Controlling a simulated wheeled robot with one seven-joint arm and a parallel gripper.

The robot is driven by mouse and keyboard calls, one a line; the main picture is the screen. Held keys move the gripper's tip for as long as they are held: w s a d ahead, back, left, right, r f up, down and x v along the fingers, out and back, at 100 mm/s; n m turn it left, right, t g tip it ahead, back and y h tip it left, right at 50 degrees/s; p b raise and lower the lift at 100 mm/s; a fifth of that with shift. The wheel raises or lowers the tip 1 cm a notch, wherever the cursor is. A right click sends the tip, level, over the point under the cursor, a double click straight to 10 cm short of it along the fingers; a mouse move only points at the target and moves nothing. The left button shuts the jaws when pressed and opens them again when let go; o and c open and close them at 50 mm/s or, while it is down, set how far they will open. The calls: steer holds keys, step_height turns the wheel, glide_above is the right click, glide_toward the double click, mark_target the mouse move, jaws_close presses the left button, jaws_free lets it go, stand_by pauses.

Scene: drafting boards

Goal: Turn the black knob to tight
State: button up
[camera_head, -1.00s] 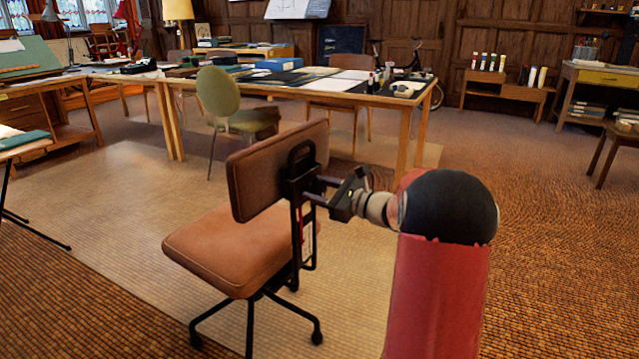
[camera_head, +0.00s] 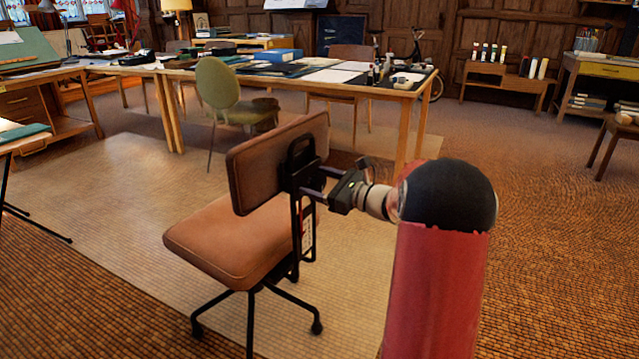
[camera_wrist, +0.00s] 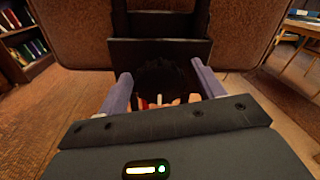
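A brown office chair (camera_head: 240,240) stands in front of me, its back turned towards my arm. A black metal bracket (camera_head: 303,160) runs up behind its backrest. The black knob (camera_wrist: 165,78) shows in the wrist view as a dark round shape with a jagged edge, below a black plate of the bracket. My gripper (camera_head: 312,182) reaches the bracket from the right in the head view. The knob is hidden in the head view.
The chair's wheeled base (camera_head: 250,305) stands on a pale mat (camera_head: 90,205). A green chair (camera_head: 220,95) and a long table (camera_head: 405,92) covered with papers and boxes are behind it. The floor at right (camera_head: 550,240) is clear.

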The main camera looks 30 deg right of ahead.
steer(key=v, duration=0.7)
steer(key=shift+s+d+b, duration=0.2)
steer(key=shift+s+b, duration=0.15)
steer(key=shift+a, duration=0.1)
steer(key=s+a+f+n+g, duration=0.1)
steer(key=s+a+n+g, duration=0.5)
steer(key=a, duration=0.5)
steer(key=s+a+n+g, duration=0.4)
steer(key=s+a+n, duration=0.25)
steer(key=a, duration=0.45)
steer(key=s+f+n+h, duration=0.2)
steer(key=s+n+h, duration=0.7)
steer(key=s+n, duration=0.5)
steer(key=shift+s+f, duration=0.35)
steer(key=shift+s, duration=0.6)
steer(key=shift+a+n, duration=0.1)
steer(key=shift+n, duration=0.15)
